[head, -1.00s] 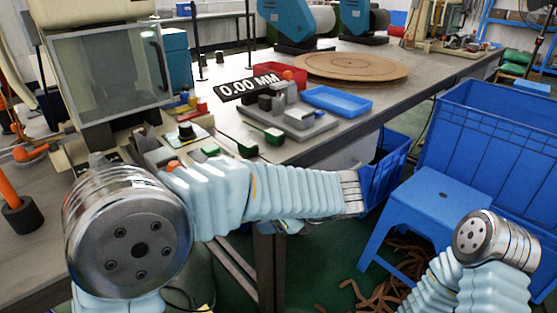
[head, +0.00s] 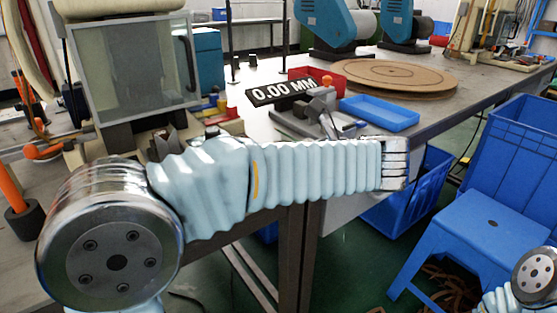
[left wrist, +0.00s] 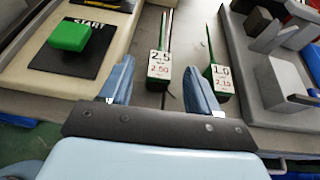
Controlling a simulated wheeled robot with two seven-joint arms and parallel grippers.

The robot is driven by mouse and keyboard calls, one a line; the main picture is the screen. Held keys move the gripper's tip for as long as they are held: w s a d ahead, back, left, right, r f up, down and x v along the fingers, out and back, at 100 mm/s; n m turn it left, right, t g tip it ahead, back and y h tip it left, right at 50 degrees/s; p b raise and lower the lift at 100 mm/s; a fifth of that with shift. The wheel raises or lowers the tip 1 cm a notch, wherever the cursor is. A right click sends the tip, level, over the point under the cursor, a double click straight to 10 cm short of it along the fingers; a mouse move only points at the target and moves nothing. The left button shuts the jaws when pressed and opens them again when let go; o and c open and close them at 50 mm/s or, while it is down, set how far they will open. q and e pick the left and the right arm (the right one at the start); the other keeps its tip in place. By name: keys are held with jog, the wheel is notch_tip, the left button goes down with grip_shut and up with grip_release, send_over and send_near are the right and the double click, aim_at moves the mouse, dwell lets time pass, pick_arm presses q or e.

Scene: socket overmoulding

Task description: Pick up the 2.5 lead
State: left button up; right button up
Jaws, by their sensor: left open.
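The 2.5 lead (left wrist: 158,66) shows in the left wrist view as a small green block with a white label reading 2.5 and 2.50, with thin dark leads running back from it. My left gripper (left wrist: 157,64) is open, its two blue fingers pointing forward on either side of the block's line, with a gap on both sides. A similar 1.0 lead (left wrist: 221,79) stands close beside the right finger. In the head view, my left arm crosses the picture and hides the leads; its gripper cannot be made out. My right gripper is not in view.
A green button (left wrist: 70,36) on a black START plate lies left of the leads, and a grey fixture (left wrist: 290,85) stands to the right. The head view shows a blue tray (head: 380,112), a round brown board (head: 385,75) and a blue stool (head: 480,235) beside the bench.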

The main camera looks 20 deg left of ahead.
pick_arm(q)
jog(key=x, duration=0.4)
jog(key=shift+c, duration=0.2)
jog(key=c, duration=1)
jog(key=shift+r, duration=0.1)
